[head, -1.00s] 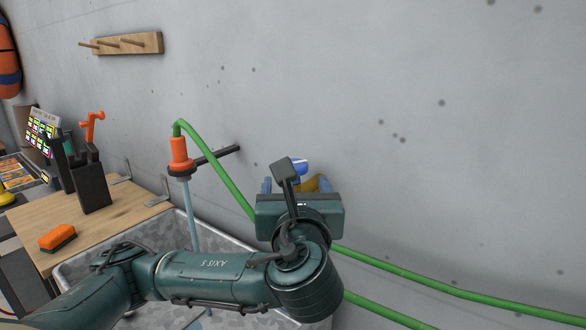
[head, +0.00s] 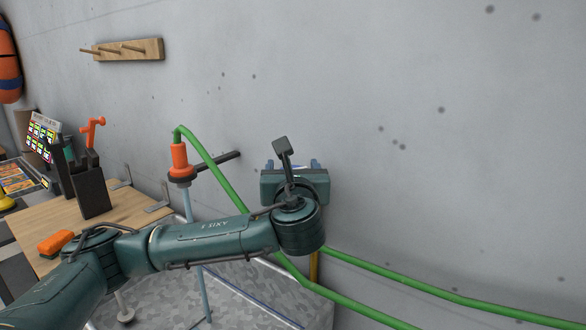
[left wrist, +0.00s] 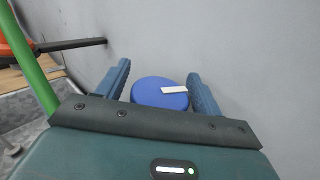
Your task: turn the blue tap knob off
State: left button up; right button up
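The blue tap knob (left wrist: 155,92) is a round blue cap with a white bar mark, near the wall in the left wrist view. My left gripper (left wrist: 160,85) is open, with one blue finger on each side of the knob. Gaps to the knob look small; I cannot tell whether either finger touches it. In the head view my left gripper (head: 295,168) hides most or all of the knob. A brass pipe (head: 315,268) shows below the gripper. A pale blue stream (head: 188,203) runs down from the orange nozzle (head: 179,160). My right gripper is out of view.
A green hose (head: 222,180) loops from the nozzle and passes behind my left arm along the wall. A metal basin (head: 235,295) is below. A wooden bench (head: 125,205) with an orange sponge (head: 55,242) stands left. The wall at right is clear.

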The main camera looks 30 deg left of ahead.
pick_arm(q)
jog(key=c, duration=0.8)
